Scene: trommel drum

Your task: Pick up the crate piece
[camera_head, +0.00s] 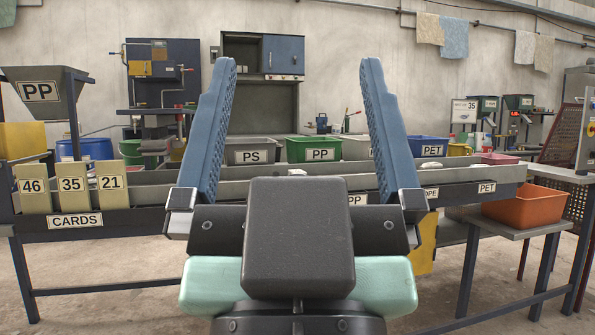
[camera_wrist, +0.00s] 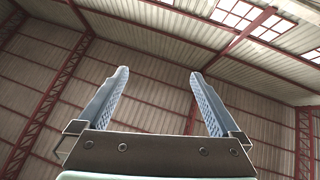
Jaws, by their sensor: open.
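My gripper (camera_head: 298,65) is open and empty, with its two blue ridged fingers spread wide and pointing up in the head view. It also shows open in the wrist view (camera_wrist: 159,73), with only the roof and walls behind it. I cannot make out for certain which thing is the crate piece. A small whitish piece (camera_head: 297,172) shows on the long sorting bench between my fingers, and another pale piece (camera_head: 431,165) lies farther right on it. My gripper touches neither. My wrist hides part of the bench's middle.
The long grey bench (camera_head: 140,190) crosses in front of me. Behind it stand a grey PS bin (camera_head: 250,151), a green PP bin (camera_head: 313,149) and a PET bin (camera_head: 428,146). Number cards (camera_head: 72,193) stand at left. An orange tub (camera_head: 523,205) sits on a right side table.

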